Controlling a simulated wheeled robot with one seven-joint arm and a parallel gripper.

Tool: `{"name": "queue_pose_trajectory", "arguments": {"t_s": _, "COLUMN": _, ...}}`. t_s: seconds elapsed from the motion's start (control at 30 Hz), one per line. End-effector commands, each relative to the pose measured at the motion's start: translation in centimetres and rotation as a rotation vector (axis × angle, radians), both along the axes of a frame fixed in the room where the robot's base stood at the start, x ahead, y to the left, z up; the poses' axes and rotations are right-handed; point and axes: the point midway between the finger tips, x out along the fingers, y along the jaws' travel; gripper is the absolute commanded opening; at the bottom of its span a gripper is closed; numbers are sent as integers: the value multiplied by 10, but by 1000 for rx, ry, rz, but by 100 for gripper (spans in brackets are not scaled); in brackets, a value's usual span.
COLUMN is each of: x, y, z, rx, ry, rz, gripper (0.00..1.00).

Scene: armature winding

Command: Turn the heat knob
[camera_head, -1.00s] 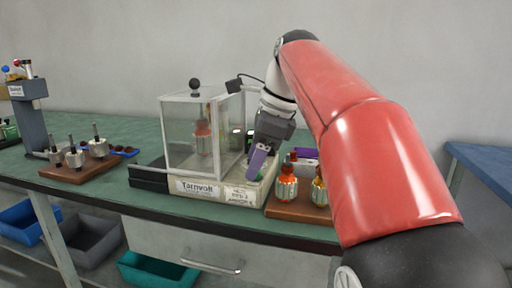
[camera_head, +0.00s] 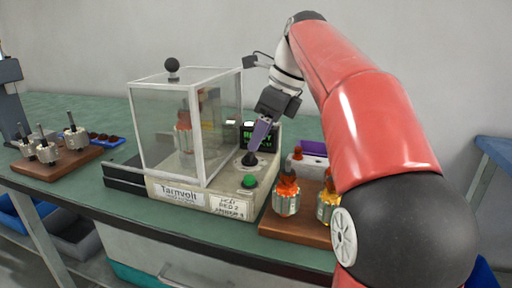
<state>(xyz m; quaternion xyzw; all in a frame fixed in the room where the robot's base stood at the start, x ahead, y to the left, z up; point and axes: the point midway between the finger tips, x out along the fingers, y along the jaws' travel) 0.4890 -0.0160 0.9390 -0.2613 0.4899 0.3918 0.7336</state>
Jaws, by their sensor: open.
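The heat knob, a black knob (camera_head: 249,159) on a pale round dial, sits on top of the cream winding machine (camera_head: 222,198), right of its clear box. My gripper (camera_head: 257,146), with purple fingers, points down just above the knob. Its fingers are apart as far as can be told, with nothing held between them. Whether a finger touches the knob is not clear. A green button (camera_head: 249,181) is in front of the knob. A small dark screen with green text (camera_head: 262,136) stands behind, partly hidden by my gripper. A label about heat (camera_head: 231,206) is on the front.
The clear box (camera_head: 165,135) with a black ball on its lid holds an armature. A wooden board (camera_head: 290,228) with orange-wound armatures is close on the right. Another board (camera_head: 55,166) with bare armatures stands at the left on the green bench.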

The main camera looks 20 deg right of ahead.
Motion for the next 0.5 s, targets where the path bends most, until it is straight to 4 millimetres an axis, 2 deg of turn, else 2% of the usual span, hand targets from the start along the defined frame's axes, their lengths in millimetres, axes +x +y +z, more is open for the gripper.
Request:
{"name": "queue_pose_trajectory", "arguments": {"t_s": 0.03, "x": 1, "y": 3, "z": -12, "rx": 0, "ry": 3, "rz": 2, "gripper": 55}}
{"name": "queue_pose_trajectory", "arguments": {"t_s": 0.2, "x": 6, "y": 10, "z": -31, "rx": 0, "ry": 1, "rz": 3, "gripper": 55}}
{"name": "queue_pose_trajectory", "arguments": {"t_s": 0.5, "x": 8, "y": 13, "z": -38, "rx": -1, "ry": 0, "rz": 1, "gripper": 55}}
